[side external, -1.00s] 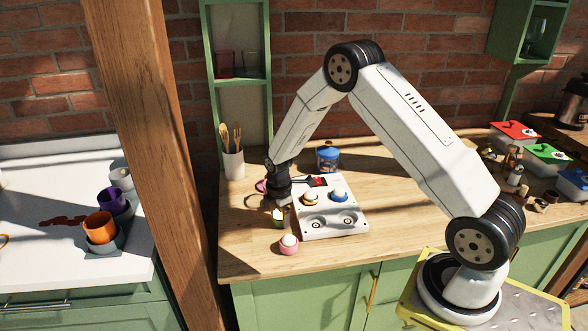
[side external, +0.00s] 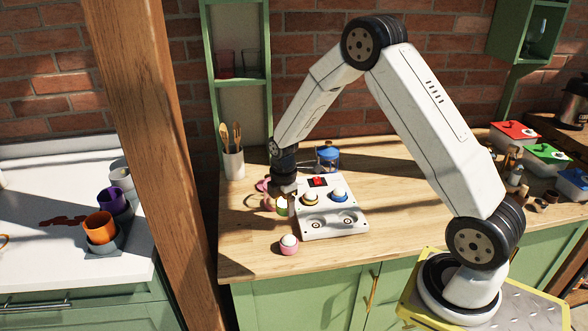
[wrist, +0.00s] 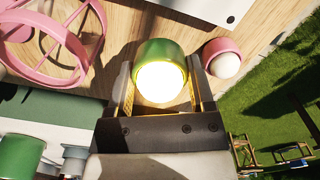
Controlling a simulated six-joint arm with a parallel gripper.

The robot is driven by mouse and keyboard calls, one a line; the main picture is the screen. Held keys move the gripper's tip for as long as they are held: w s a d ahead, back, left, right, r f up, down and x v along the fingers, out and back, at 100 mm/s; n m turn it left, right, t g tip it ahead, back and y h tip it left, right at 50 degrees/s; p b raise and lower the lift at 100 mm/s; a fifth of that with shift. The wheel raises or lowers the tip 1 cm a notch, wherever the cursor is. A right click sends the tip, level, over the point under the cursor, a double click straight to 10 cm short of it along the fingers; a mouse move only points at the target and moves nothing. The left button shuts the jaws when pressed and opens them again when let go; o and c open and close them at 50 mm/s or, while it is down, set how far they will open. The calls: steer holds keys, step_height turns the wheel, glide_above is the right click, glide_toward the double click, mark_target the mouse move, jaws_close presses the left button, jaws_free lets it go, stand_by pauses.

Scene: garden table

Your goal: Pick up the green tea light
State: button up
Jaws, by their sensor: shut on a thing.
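The green tea light (wrist: 160,72), a green cup with a bright white top, sits between the two fingers of my gripper (wrist: 160,90) in the wrist view. The fingers are shut on its sides. In the side view the tea light (side external: 282,208) shows just below my gripper (side external: 284,193), left of the white box. It looks a little above the table, but the exact gap is hard to judge. A pink tea light (side external: 289,244) with a white top stands nearer the front edge, and also shows in the wrist view (wrist: 222,58).
The white box (side external: 330,226) with two round-topped pieces stands just right of my gripper. A pink frame-like object (wrist: 60,38) is close by on the left in the wrist view. A blue-lidded jar (side external: 328,156) and a utensil pot (side external: 234,164) stand behind.

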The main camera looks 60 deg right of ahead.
steer(key=s+a+r, duration=0.2)
steer(key=s+r, duration=0.5)
steer(key=s, duration=0.4)
steer(key=shift+s+r, duration=0.35)
steer(key=shift+s, duration=0.05)
steer(key=shift+a, duration=0.1)
steer(key=shift+w, duration=0.1)
steer(key=w+d, duration=0.4)
steer(key=w, duration=0.5)
steer(key=w+d+f, duration=0.1)
steer(key=w+d, duration=0.3)
steer(key=w, duration=0.6)
steer(key=shift+w+d, duration=0.2)
steer(key=shift+w, duration=0.1)
